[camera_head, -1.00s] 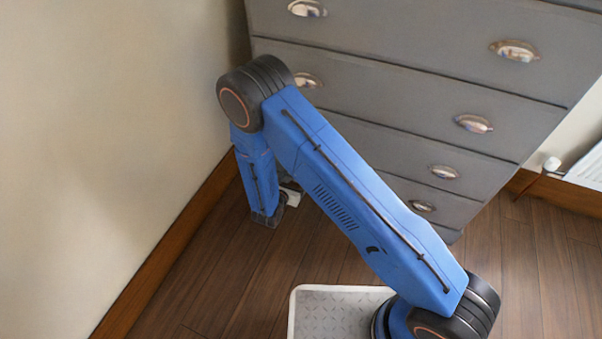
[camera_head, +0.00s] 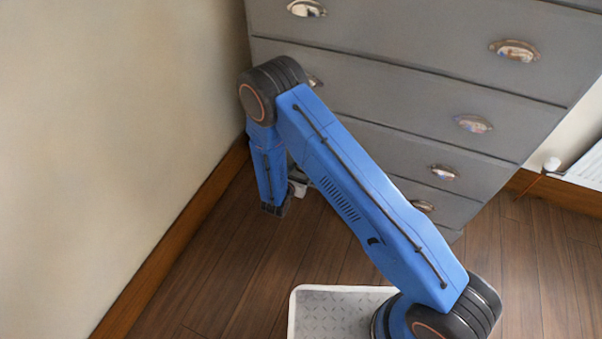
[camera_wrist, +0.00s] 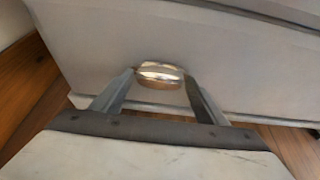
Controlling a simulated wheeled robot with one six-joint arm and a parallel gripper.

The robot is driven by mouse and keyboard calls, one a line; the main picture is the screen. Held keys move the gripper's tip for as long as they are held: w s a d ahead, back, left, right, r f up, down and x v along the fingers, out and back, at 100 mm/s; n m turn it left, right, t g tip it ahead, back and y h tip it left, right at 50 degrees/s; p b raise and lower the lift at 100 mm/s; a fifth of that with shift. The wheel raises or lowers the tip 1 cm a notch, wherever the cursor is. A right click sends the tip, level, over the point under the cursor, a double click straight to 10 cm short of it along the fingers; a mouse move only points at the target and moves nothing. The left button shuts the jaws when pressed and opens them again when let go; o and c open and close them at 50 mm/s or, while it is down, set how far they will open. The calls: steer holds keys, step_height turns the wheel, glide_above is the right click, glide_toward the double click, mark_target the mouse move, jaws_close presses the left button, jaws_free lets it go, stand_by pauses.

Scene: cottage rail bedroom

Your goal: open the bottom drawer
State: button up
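The grey chest of drawers (camera_head: 400,95) stands against the wall, its drawers shut. The bottom drawer's right cup handle (camera_head: 421,206) shows in the head view; my arm hides its left one. In the wrist view a shiny metal cup handle (camera_wrist: 160,73) sits on the grey front of a low drawer (camera_wrist: 230,72), just above the floor. My gripper (camera_wrist: 160,77) is open, with one finger on each side of that handle. Whether the fingers touch it I cannot tell. In the head view my gripper is mostly hidden behind my arm.
A wall with a wooden skirting board (camera_head: 190,232) runs close along the left. A white radiator (camera_head: 588,165) is at the right edge. The wooden floor (camera_head: 245,285) in front of the chest is clear.

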steer(key=shift+c, duration=0.5)
steer(key=shift+s+a, duration=0.15)
steer(key=shift+s, duration=0.2)
steer(key=s+a, duration=0.4)
steer(key=s, duration=0.8)
steer(key=s+a, duration=0.4)
steer(key=s, duration=0.8)
steer(key=shift+a, duration=0.3)
steer(key=o, duration=1.3)
steer(key=v, duration=1.7)
steer(key=shift+s+a+r, duration=0.1)
